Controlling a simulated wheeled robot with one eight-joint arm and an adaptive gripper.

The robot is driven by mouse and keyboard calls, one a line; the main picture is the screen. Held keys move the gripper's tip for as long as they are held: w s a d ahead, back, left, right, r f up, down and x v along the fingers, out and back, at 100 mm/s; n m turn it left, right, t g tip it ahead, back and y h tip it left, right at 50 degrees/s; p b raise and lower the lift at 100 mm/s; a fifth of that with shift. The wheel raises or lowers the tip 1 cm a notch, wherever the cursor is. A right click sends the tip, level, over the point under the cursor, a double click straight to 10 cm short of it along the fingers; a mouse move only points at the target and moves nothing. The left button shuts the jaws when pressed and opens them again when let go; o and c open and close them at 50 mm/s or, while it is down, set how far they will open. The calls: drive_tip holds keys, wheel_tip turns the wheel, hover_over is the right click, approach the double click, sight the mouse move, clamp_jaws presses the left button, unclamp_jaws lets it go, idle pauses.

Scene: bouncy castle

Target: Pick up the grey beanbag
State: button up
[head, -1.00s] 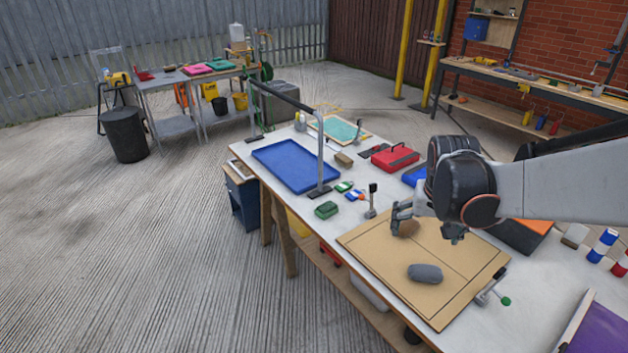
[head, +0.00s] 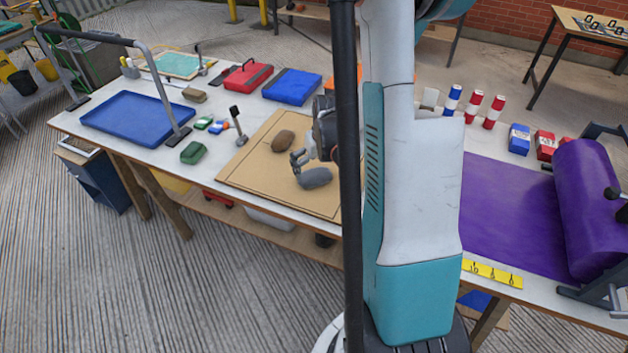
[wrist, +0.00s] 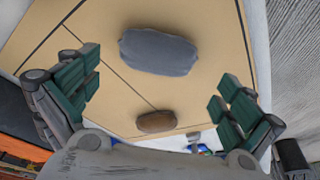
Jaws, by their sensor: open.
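The grey beanbag (head: 314,178) lies on a tan board (head: 240,172) on the workbench. In the wrist view the grey beanbag (wrist: 158,51) is at the top middle, beyond and between the open fingers. My gripper (head: 300,160) is just above and beside it in the head view; it is partly hidden by my own body. The wrist view shows my gripper (wrist: 160,95) open and empty, its green finger pads wide apart. A brown beanbag (head: 284,141) lies on the same board, behind the grey one, and it also shows in the wrist view (wrist: 156,121).
A small post stand (head: 238,126) and a green beanbag (head: 194,152) are left of the board. A blue tray (head: 137,118) with a metal rail is farther left. A purple mat and roll (head: 588,210) lie right. Red and blue cases stand behind.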

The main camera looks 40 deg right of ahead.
sight(315, 173)
drive_tip(key=b+x, duration=0.3)
drive_tip(key=x, duration=0.3)
drive_tip(key=shift+w+d+f, duration=0.1)
drive_tip(key=shift+d+f, duration=0.1)
drive_tip(key=shift+r, duration=0.1)
drive_tip(key=c, duration=1.3)
drive_tip(key=shift+r, duration=0.1)
